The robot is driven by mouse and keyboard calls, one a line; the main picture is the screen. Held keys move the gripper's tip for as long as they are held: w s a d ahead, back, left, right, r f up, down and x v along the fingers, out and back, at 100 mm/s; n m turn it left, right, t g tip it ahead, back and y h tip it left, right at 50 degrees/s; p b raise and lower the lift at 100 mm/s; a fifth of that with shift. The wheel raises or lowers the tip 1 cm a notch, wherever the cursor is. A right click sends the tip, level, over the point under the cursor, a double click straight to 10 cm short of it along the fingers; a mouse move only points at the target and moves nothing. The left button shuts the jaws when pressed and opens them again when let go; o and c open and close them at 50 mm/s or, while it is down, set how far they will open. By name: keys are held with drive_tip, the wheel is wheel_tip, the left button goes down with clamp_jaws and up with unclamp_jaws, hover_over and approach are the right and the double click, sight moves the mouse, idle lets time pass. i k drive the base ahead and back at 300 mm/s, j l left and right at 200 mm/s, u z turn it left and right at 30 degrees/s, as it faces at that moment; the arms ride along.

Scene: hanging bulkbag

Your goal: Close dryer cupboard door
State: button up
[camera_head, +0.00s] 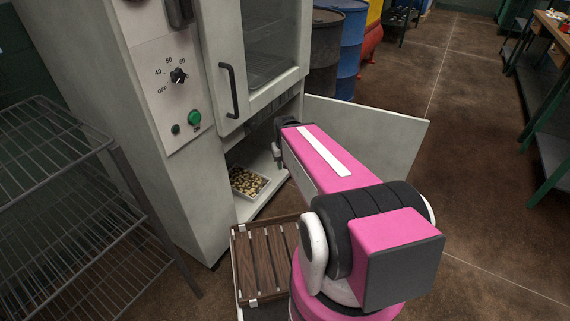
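The dryer is a pale grey-white cabinet with a control panel. Its lower cupboard door (375,135) stands wide open, swung out to the right, and my arm hides part of its lower left area. The open lower cupboard (238,205) shows a tray of small tan and dark pieces (247,181) on its floor. The upper door (263,65), with a window and a dark handle (229,90), looks shut. My gripper (277,152) is at the cupboard opening, left of the open door. It is small, dark and partly hidden by my arm, so its fingers are unclear.
A wire rack (75,190) stands at the left. A wooden slatted crate (262,262) is below the cupboard, left of my arm. Blue (352,45) and dark (324,50) drums stand behind the open door. A workbench (552,30) is far right. The brown floor right of the door is clear.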

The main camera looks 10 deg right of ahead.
sight(387, 144)
drive_tip(key=z, duration=2.65)
drive_tip(key=i+l+z, duration=0.1)
drive_tip(key=i+z, duration=0.2)
drive_tip(key=i, duration=1.45)
drive_tip(key=i+u, duration=0.4)
drive_tip(key=i+l+u, duration=0.1)
drive_tip(key=i+u, duration=0.3)
drive_tip(key=i, duration=0.25)
drive_tip(key=i+l+u, duration=0.25)
drive_tip(key=i+u, duration=0.15)
drive_tip(key=i+j+u, duration=0.15)
drive_tip(key=i+u, duration=1.2)
drive_tip(key=i, duration=0.45)
drive_tip(key=i+l+u, duration=0.15)
drive_tip(key=i, duration=0.45)
drive_tip(key=u, duration=3.25)
drive_tip(key=k+l, duration=0.05)
